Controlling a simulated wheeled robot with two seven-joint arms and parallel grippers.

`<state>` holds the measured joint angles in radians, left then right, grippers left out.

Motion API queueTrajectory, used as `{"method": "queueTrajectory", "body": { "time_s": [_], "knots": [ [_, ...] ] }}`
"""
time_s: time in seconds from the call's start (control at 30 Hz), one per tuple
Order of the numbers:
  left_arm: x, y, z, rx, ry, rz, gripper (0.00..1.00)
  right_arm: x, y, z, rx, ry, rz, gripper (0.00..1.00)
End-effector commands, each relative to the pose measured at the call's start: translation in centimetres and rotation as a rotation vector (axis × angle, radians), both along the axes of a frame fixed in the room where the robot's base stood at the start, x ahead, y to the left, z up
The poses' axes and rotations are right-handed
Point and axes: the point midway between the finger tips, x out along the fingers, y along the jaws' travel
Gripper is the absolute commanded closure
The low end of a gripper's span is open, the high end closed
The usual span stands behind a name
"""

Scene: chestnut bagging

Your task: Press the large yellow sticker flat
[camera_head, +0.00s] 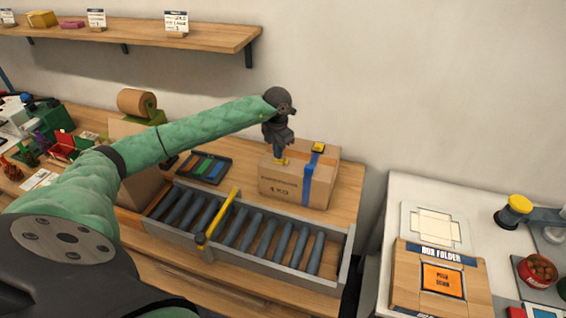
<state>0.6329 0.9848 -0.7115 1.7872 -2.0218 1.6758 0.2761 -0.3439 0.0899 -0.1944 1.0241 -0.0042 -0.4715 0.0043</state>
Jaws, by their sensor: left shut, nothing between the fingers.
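A closed cardboard box (279,187) with a blue tape band stands on the wooden workbench behind the roller conveyor. My left gripper (281,158) is shut and points down at the box's top, near its front left edge. A yellow patch (281,162) shows right at the fingertips; I cannot tell whether it is the large sticker or how flat it lies. A smaller yellow piece (318,147) lies on the blue band at the back of the top. My right gripper is not in view.
The roller conveyor (345,275) with a yellow bar (222,215) lies in front of the box. A black tray (203,168) is left of the box. A white table (400,195) with a box folder (440,278) stands at right, across a gap.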

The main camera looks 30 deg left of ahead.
Motion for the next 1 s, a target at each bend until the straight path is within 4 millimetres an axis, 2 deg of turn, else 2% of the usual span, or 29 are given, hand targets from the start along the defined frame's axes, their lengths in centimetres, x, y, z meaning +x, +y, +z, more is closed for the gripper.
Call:
{"method": "queueTrajectory", "body": {
  "time_s": [1.0],
  "knots": [
    [0.0,0.0,-1.3,0.000,0.000,0.000,1.00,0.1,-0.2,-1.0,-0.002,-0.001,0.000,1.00]
  ]
}}
